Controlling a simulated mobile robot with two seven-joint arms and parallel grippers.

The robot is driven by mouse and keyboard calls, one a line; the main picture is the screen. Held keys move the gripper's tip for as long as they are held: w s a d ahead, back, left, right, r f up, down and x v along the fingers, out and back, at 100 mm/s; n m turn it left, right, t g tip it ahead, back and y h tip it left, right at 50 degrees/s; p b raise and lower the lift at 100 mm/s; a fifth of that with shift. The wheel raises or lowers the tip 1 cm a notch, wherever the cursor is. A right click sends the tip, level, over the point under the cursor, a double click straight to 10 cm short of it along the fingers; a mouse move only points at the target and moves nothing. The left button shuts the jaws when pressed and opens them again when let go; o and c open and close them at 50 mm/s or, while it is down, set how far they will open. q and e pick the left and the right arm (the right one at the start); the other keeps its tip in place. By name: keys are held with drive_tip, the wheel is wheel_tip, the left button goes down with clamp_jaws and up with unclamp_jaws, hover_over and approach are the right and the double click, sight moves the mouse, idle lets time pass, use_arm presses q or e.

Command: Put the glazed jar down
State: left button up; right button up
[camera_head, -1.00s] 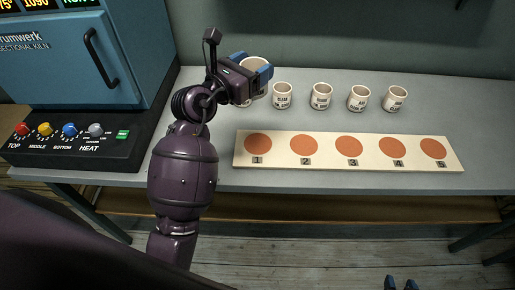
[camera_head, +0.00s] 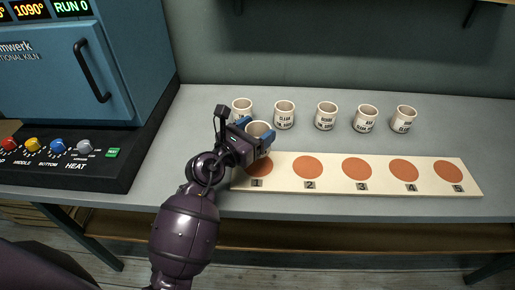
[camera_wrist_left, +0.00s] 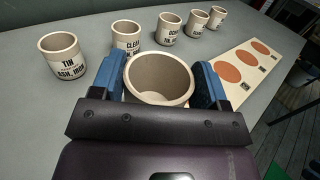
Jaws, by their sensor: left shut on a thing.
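My left gripper (camera_head: 254,133) is shut on a cream jar (camera_head: 259,130), with one blue finger on each side of it. The jar is upright with its open mouth up. In the left wrist view the jar (camera_wrist_left: 160,78) sits between the blue fingers and its inside looks empty. In the head view it overlaps the back of the orange disc 1 (camera_head: 262,170) on the cream numbered board (camera_head: 334,188). I cannot tell whether its base touches anything. The gripper hides part of disc 1. My right gripper is not in view.
Several similar jars with dark lettering stand in a row behind the board, among them one at the left end (camera_head: 241,107) and one at the right end (camera_head: 404,119). Discs 2 to 5 are bare. The blue kiln (camera_head: 50,75) is at left.

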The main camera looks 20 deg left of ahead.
use_arm(q)
wheel_tip(320, 180, down, 5)
drive_tip(key=shift+f+b, duration=0.1)
drive_tip(key=shift+b, duration=0.9)
drive_tip(key=shift+f, duration=0.35)
drive_tip(key=o, duration=1)
